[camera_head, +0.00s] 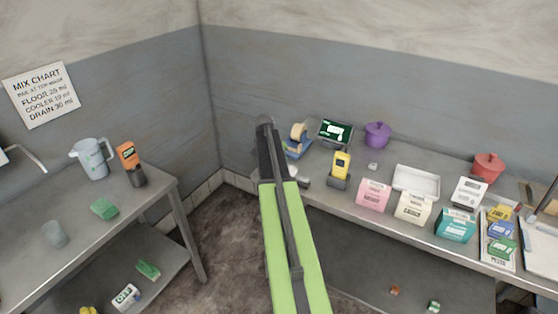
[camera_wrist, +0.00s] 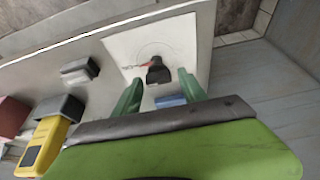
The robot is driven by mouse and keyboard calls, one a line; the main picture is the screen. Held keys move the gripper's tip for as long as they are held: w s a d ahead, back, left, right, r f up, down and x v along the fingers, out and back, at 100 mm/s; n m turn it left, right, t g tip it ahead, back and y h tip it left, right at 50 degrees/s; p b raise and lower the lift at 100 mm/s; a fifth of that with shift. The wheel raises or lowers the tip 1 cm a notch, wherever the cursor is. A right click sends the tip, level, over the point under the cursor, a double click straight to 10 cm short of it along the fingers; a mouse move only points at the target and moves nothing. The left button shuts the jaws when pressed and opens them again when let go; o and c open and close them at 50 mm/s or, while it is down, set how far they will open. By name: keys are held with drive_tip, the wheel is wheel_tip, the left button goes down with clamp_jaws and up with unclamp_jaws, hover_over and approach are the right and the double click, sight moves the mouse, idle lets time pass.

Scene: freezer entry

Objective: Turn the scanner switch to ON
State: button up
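In the wrist view a white plate (camera_wrist: 128,42) lies on the grey counter and carries a dark knob (camera_wrist: 158,74) with a thin red pointer beside it. A faint ring and small marks on the plate are too small to read. I take this for the scanner switch. My gripper (camera_wrist: 160,82) is open, with its green fingers on either side of the knob and gaps showing. I cannot tell how far above the plate they are. A yellow handheld device (camera_head: 341,163) stands in a dark cradle; it also shows in the wrist view (camera_wrist: 42,145). My arm hides the switch in the head view.
A blue tape dispenser (camera_head: 298,142), a dark green screen (camera_head: 336,132) and a purple pot (camera_head: 377,134) stand along the back. Several boxes, including a pink one (camera_head: 373,194), line the front edge. A small grey block (camera_wrist: 80,71) sits left of the plate.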

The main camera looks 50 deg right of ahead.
drive_tip(key=shift+o, duration=0.6)
drive_tip(key=shift+r, duration=0.2)
drive_tip(key=p+v, duration=1.6)
drive_tip(key=v, duration=0.1)
drive_tip(key=shift+s+a, duration=0.1)
